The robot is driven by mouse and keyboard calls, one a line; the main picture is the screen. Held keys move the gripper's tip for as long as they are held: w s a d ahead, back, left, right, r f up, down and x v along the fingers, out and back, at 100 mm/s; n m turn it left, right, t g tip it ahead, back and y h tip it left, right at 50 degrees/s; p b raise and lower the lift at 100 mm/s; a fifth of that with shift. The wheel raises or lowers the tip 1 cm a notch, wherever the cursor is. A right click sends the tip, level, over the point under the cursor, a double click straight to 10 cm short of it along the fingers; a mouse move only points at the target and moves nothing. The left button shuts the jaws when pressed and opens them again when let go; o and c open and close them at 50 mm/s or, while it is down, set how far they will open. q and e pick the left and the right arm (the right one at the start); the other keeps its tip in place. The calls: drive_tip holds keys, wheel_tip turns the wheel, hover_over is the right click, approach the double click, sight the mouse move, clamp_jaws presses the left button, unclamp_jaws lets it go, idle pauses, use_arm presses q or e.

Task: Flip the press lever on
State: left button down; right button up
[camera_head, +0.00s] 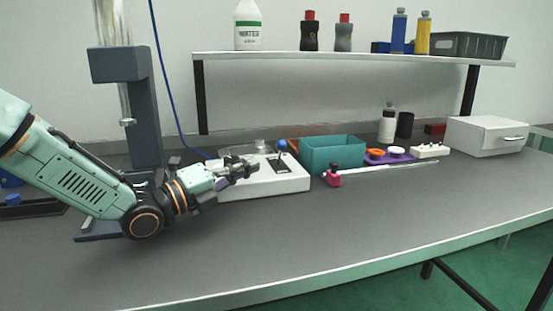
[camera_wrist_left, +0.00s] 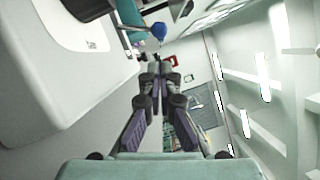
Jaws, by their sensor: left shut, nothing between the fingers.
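A white press box (camera_head: 240,186) stands on the grey bench, left of the teal bin. Its lever has a blue ball knob (camera_head: 282,145) and rises from a dark slot plate on the box top. My left gripper (camera_head: 254,164) is shut and empty, just left of the knob and apart from it, above the box. In the left wrist view, the shut fingertips (camera_wrist_left: 160,70) point toward the blue knob (camera_wrist_left: 159,31), which is beyond them, and the white box (camera_wrist_left: 70,85) fills the left side. My right gripper is not in view.
A dark press column (camera_head: 143,110) stands behind my left arm. A shelf (camera_head: 350,58) with bottles spans the back. The front bench is clear.

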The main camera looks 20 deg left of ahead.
sight(280, 153)
use_arm(q)
drive_tip(key=b+x, duration=0.2)
drive_tip(key=x, duration=0.5)
drive_tip(key=shift+f, duration=0.15)
drive_tip(key=shift+w+d, duration=0.3)
drive_tip(key=shift+w, duration=0.1)
drive_tip(key=shift+r, duration=0.2)
drive_tip(key=shift+w+a+r+n+p, duration=0.1)
drive_tip(key=shift+r+n+p, duration=0.25)
drive_tip(key=shift+p, duration=0.3)
